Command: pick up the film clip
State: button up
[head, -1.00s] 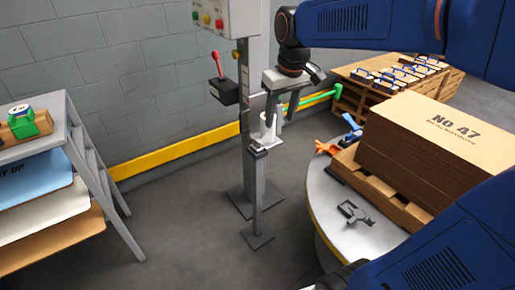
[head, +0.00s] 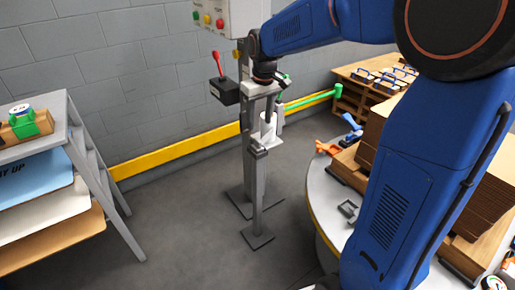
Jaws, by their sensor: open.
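I cannot tell for certain which thing is the film clip. An orange clip-like piece (head: 327,148) and a blue one (head: 352,121) lie at the back edge of the round table (head: 322,192). A small grey bracket-like piece (head: 348,211) lies on the tabletop, partly hidden by my arm. My gripper (head: 265,90) is at the grey post, below the control box and above a white cylinder (head: 268,128). Its jaws are open, though they are small and hard to separate from the post. No held object shows.
A lever box with a red knob (head: 222,88) is left of my gripper. A green bar (head: 305,101) extends to the right. A shelf rack (head: 85,160) stands left. Cardboard stacks (head: 372,135) are behind my arm. The floor between rack and post is clear.

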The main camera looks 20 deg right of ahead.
aim_at(258, 139)
jog(key=f, duration=0.5)
jog(key=shift+w+a+f, duration=0.1)
jog(key=shift+w+f, duration=0.05)
jog(key=shift+w, duration=0.2)
jog(key=shift+w+f, duration=0.2)
jog(key=shift+f, duration=0.65)
jog(key=shift+w+f, duration=0.15)
jog(key=shift+f, duration=0.75)
jog(key=shift+w+f, duration=0.2)
jog(key=shift+f, duration=0.65)
jog(key=c, duration=1.2)
